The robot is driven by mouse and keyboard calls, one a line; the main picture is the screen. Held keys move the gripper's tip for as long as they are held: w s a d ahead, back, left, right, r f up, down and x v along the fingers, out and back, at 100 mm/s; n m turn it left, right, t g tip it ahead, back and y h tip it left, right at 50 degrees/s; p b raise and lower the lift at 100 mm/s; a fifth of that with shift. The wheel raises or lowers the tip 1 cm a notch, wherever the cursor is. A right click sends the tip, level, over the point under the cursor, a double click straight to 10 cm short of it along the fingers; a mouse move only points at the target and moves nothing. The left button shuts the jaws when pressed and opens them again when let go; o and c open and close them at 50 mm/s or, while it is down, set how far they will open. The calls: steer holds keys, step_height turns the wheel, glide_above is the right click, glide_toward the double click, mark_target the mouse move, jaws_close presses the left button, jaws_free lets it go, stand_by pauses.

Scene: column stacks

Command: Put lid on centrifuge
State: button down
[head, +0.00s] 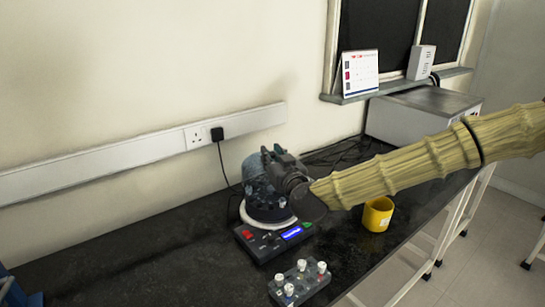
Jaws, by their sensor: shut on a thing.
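The centrifuge (262,247) stands on the black bench, with a dark base, a lit blue display and red and green buttons. A pale ring shows around its top. The bluish-grey, see-through lid (257,203) is over this ring, low down. I cannot tell whether it is fully seated or slightly above. My gripper (268,180) is dark and comes in from the right, over the lid. It is shut on the lid; the fingertips blend with the lid and are hard to make out.
A grey rack (300,285) with several white-capped tubes stands in front of the centrifuge. A yellow cup (377,214) is to the right, below my arm. A grey box (420,112) stands at the back right. A cable runs from the wall plug (217,134). The left bench is mostly clear.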

steer(key=shift+f+b, duration=2.2)
steer(key=shift+f, duration=1.65)
stand_by(0.4)
steer(key=c, duration=1.1)
jaws_free()
steer(key=o, duration=0.5)
steer(key=shift+c, duration=0.2)
steer(key=shift+r, duration=0.2)
steer(key=shift+r+p, duration=1.95)
steer(key=shift+r, duration=0.9)
